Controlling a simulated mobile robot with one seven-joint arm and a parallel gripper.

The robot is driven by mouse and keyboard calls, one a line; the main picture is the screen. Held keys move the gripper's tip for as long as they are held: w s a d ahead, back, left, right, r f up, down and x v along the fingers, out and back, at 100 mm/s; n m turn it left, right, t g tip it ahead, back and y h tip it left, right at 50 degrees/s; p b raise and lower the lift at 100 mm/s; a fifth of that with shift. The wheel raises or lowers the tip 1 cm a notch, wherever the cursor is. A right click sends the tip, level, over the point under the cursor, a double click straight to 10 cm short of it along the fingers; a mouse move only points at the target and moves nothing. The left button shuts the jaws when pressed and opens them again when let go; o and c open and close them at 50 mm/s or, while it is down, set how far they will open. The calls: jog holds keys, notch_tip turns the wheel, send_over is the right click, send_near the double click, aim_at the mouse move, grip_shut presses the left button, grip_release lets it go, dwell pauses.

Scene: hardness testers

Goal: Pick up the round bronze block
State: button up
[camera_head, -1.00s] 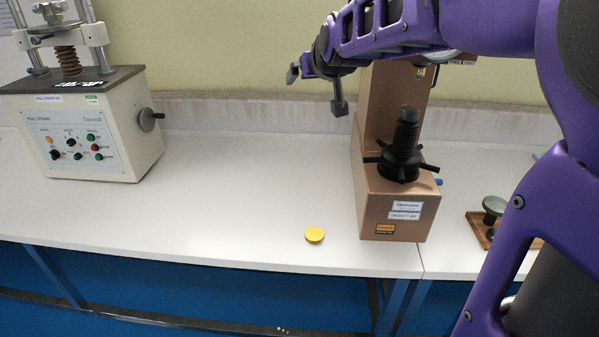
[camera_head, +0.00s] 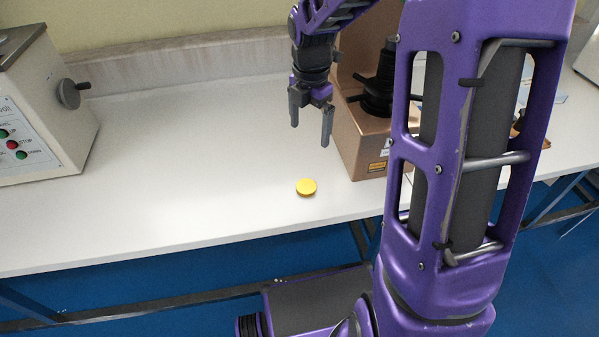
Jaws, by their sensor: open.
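The round bronze block (camera_head: 306,187) shows as a small yellow-gold disc lying flat on the white bench top, near its front edge. My gripper (camera_head: 310,136) points down above and behind the disc. Its two fingers are spread apart with nothing between them. The fingertips are clear of the disc. My purple arm covers part of the scene on the right.
A brown hardness tester (camera_head: 359,142) stands just right of my gripper, partly hidden by my arm. A cream machine (camera_head: 62,125) with a side knob stands at the left.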

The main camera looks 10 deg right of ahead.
jog(key=n, duration=0.1)
jog(key=b, duration=0.2)
send_over(306, 186)
jog(key=shift+g, duration=0.3)
jog(key=f, duration=1.2)
jog(key=shift+d+f, duration=0.3)
jog(key=shift+f, duration=0.05)
jog(key=f, duration=0.3)
jog(key=f+b, duration=0.1)
jog(key=f, duration=0.1)
jog(key=shift+a+f, duration=0.1)
jog(key=shift+a, duration=0.2)
grip_shut()
